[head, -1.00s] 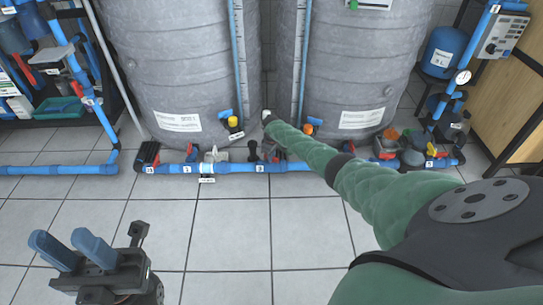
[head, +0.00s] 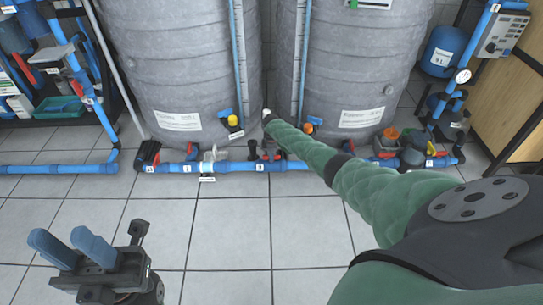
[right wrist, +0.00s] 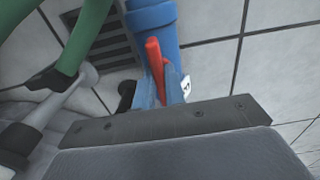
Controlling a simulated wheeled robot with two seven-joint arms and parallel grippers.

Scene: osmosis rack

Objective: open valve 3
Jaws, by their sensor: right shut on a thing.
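The valve with a red lever handle (right wrist: 154,60) sits on the blue pipe (right wrist: 151,16). A white number tag (right wrist: 186,86) beside it is too oblique to read for certain. My right gripper (right wrist: 160,90) is shut on the red handle, its blue fingers on either side. In the head view my green-sleeved right arm reaches the floor pipe (head: 235,166) between the two tanks, and the arm partly hides the grip. A small number tag (head: 260,168) is on the pipe there. My left gripper (head: 65,243) is open and empty over the floor at the lower left.
Two large grey tanks (head: 180,70) and (head: 355,70) stand behind the pipe. Other fittings and valves (head: 148,155) line the pipe to the left, with more (head: 412,152) to the right. A shelf with a green tray (head: 60,107) is at the left. The tiled floor in front is clear.

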